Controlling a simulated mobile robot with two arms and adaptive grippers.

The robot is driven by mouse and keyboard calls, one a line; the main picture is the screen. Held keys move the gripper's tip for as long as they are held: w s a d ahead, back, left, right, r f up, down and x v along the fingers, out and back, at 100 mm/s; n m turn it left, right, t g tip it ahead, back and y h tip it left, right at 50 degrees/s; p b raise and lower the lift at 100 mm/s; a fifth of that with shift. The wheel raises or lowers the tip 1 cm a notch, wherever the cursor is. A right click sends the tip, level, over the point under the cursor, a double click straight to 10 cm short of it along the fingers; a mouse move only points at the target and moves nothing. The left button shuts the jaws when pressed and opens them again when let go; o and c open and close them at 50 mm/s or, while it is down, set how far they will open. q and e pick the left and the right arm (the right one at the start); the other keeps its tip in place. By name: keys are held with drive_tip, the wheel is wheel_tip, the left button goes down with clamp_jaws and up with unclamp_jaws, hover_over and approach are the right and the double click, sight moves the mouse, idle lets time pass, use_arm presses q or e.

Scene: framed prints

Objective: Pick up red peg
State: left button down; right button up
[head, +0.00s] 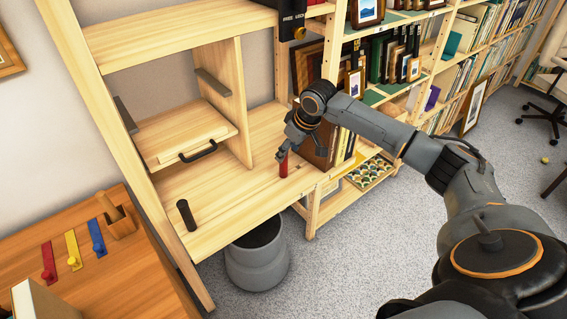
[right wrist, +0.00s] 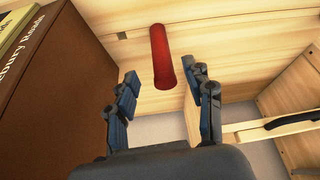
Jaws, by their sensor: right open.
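The red peg (head: 284,166) stands upright on the light wooden shelf board, near its front edge. In the head view my right gripper (head: 283,150) is just above and beside its top. In the right wrist view the red peg (right wrist: 162,58) shows beyond the gap between the two open fingers of my right gripper (right wrist: 160,84). The fingers are apart and hold nothing; whether one touches the peg I cannot tell. My left gripper is not in view.
A dark peg (head: 186,215) stands at the shelf's left. Brown books (head: 318,147) stand close right of my right gripper; they fill the left side of the right wrist view. A wooden drawer (head: 185,137) with a dark handle is left. A grey bin (head: 256,259) stands below.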

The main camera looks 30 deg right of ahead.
sight(283, 166)
drive_tip(key=x, duration=0.5)
drive_tip(key=shift+a+f+p, duration=0.15)
drive_tip(key=shift+p, duration=0.15)
drive_tip(key=shift+c, duration=0.2)
clamp_jaws()
